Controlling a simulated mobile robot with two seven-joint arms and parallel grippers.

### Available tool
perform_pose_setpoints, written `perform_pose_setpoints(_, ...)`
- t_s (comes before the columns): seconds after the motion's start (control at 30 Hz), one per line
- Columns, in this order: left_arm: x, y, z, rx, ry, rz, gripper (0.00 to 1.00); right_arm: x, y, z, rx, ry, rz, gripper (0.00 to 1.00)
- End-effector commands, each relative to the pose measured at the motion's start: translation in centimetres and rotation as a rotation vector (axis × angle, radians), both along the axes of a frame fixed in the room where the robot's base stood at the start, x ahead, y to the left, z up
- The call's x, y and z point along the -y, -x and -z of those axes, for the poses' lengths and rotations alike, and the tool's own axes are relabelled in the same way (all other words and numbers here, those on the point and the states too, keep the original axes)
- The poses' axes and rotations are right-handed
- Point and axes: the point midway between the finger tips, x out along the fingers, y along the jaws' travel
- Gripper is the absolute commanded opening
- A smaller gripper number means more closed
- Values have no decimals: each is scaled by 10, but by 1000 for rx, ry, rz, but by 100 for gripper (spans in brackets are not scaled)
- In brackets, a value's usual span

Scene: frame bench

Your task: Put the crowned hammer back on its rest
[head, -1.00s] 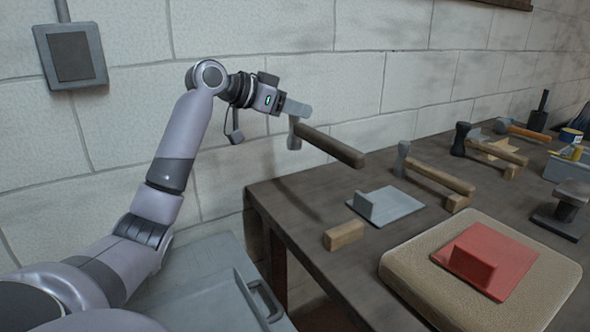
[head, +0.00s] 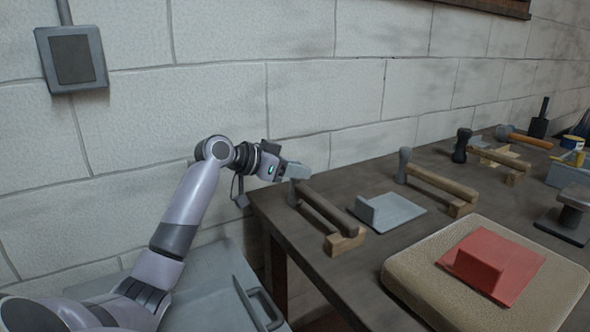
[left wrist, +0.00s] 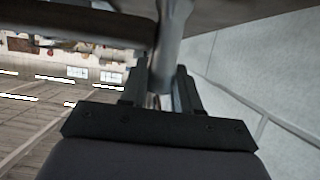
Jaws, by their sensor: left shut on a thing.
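My left gripper (head: 297,172) is shut on the head end of a hammer (head: 325,208), beside the left end of the bench. The hammer has a grey metal head and a dark wooden handle pointing toward the front right. The handle's far end lies over a small notched wooden block (head: 345,243), touching or just above it; I cannot tell which. In the left wrist view the grey head (left wrist: 172,45) is between the jaws and the dark handle (left wrist: 75,22) runs off to the left. The head's face is not clearly visible. My right gripper is not in view.
A second hammer (head: 440,180) rests on its own block to the right, with more hammers farther back. A grey plate with an upright (head: 398,212) lies close to the held handle. A red plate (head: 490,262) sits on a tan pad (head: 425,285). The wall is behind.

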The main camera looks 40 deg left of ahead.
Motion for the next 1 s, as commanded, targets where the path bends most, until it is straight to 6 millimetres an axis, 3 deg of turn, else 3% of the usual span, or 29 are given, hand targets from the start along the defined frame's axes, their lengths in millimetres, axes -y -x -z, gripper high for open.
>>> perform_pose_setpoints(0.17,0,0,0,3,0,-1,0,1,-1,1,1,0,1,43)
perform_pose_setpoints(0.2,0,0,2,-1,0,0,35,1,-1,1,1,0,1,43)
perform_pose_setpoints(0.27,0,0,2,0,0,0,54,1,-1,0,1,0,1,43)
perform_pose_setpoints(0.3,0,0,2,0,0,0,57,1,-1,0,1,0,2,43)
perform_pose_setpoints(0.67,-1,3,-2,0,-1,-1,57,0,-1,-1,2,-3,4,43)
perform_pose_setpoints(1.0,-18,61,-25,-1,-4,-2,57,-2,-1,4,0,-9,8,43)
